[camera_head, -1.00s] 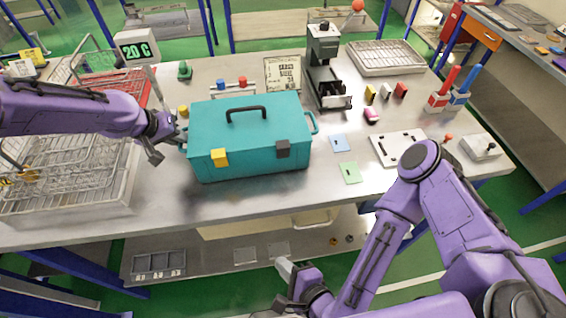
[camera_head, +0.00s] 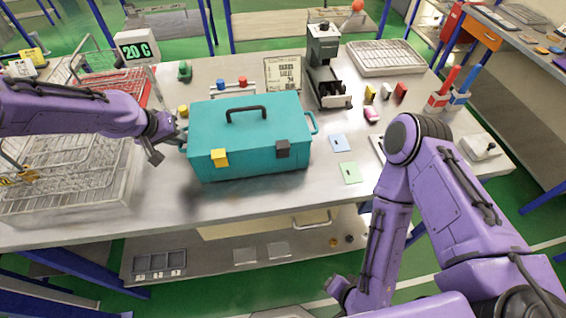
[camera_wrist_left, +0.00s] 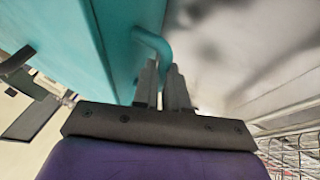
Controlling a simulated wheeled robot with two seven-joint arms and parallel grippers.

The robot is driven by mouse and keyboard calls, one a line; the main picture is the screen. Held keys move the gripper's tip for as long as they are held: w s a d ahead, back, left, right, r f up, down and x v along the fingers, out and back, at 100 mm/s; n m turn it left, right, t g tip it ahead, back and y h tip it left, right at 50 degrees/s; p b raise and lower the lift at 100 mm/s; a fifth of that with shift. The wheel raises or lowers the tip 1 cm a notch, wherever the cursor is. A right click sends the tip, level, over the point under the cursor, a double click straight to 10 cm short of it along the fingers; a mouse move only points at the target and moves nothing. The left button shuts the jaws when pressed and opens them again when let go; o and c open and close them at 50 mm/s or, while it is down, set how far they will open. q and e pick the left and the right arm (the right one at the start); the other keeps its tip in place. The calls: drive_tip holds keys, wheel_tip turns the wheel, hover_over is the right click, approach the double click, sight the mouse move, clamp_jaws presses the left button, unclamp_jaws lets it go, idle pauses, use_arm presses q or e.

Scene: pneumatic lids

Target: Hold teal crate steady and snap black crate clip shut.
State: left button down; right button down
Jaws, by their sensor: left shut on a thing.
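The teal crate (camera_head: 245,140) sits on the metal table with its lid down and a black handle (camera_head: 247,114) on top. The black clip (camera_head: 282,149) is at the right of its front edge, and a yellow clip (camera_head: 220,158) is at the left. I cannot tell whether the black clip is latched. My left gripper (camera_head: 170,142) is shut on the teal side handle (camera_wrist_left: 153,42) at the crate's left end; its fingers (camera_wrist_left: 165,88) show in the left wrist view. My right gripper (camera_head: 340,288) is low, below the table's front edge, its fingers not distinguishable.
Wire baskets (camera_head: 75,180) fill the table's left end. A black press (camera_head: 325,65) stands behind the crate. Blue and green cards (camera_head: 349,172) lie to its right. The table strip in front of the crate (camera_head: 250,200) is clear.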

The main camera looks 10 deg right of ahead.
use_arm(q)
drive_tip(key=c, duration=1.1)
unclamp_jaws()
drive_tip(key=shift+w, duration=0.1)
drive_tip(key=v, duration=1.2)
drive_tip(key=shift+a, duration=0.1)
